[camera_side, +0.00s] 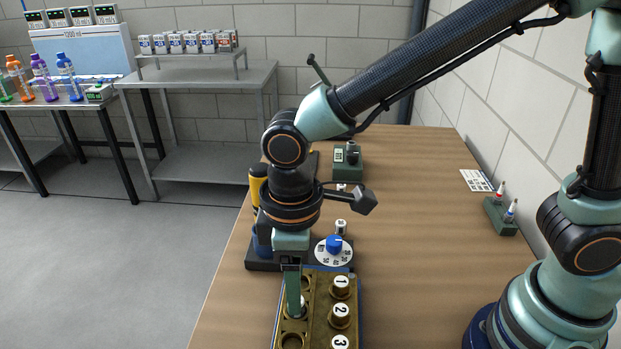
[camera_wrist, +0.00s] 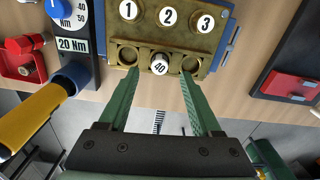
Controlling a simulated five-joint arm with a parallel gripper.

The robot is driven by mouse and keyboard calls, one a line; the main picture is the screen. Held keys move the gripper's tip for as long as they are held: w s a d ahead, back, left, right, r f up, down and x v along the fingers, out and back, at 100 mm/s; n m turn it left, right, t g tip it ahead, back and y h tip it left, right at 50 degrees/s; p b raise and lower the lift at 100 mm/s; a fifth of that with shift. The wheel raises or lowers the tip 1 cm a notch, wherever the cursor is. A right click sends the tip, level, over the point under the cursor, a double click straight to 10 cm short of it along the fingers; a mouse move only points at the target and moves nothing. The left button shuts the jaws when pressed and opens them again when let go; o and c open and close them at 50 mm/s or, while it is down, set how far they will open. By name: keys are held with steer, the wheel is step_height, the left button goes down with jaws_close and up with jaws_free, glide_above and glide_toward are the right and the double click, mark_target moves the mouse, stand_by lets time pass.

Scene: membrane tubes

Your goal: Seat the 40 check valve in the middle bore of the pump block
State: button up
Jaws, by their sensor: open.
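The brass pump block (camera_side: 320,312) stands at the front of the bench, with caps numbered 1, 2 and 3 along one side and a row of bores along the other. It also shows in the wrist view (camera_wrist: 146,35). The 40 check valve (camera_wrist: 160,64) is at the middle bore, its "40" label facing the camera; how deep it sits I cannot tell. The outer two bores look empty. My gripper (camera_wrist: 159,76) is open, one green finger on each side of the valve, with gaps visible. In the side view my gripper (camera_side: 294,308) points down at the middle bore and partly hides the valve.
A dial with a blue knob (camera_side: 333,245) stands behind the block. A yellow-handled tool (camera_wrist: 30,115) is in a blue holder, beside a red part (camera_wrist: 25,55). A dark tray with a red piece (camera_wrist: 292,86) lies to the right. The bench's right side (camera_side: 420,260) is mostly clear.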

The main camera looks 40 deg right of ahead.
step_height(320, 180, up, 8)
steer(key=shift+f, duration=0.2)
steer(key=shift+f, duration=0.3)
steer(key=c, duration=0.6)
step_height(320, 180, down, 2)
steer(key=shift+f+n, duration=0.2)
steer(key=shift+n, duration=0.2)
jaws_close()
steer(key=shift+f, duration=3.15)
